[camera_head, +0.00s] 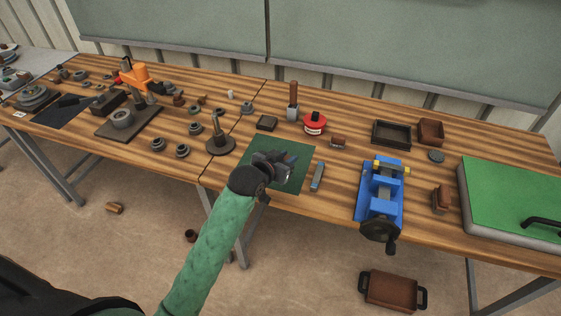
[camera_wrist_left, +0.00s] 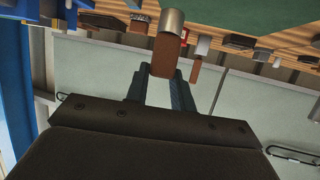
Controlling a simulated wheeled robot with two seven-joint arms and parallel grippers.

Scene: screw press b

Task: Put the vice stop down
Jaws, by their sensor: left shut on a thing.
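My left gripper (camera_head: 286,166) is over the dark green mat (camera_head: 258,152) in the head view. In the left wrist view its two fingers (camera_wrist_left: 160,88) are shut on a brown piece with a round grey metal end, which I take to be the vice stop (camera_wrist_left: 166,52). The fingers and wrist hide most of it in the head view. The blue vice (camera_head: 378,196) stands to the right of the gripper on the wooden table. My right gripper is not in view.
A small blue-grey bar (camera_head: 317,177) lies between mat and vice. A red tin (camera_head: 315,122) and a brown-handled tool (camera_head: 293,100) stand behind the mat. An orange press (camera_head: 134,75) is at left, a green-topped box (camera_head: 510,193) at right.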

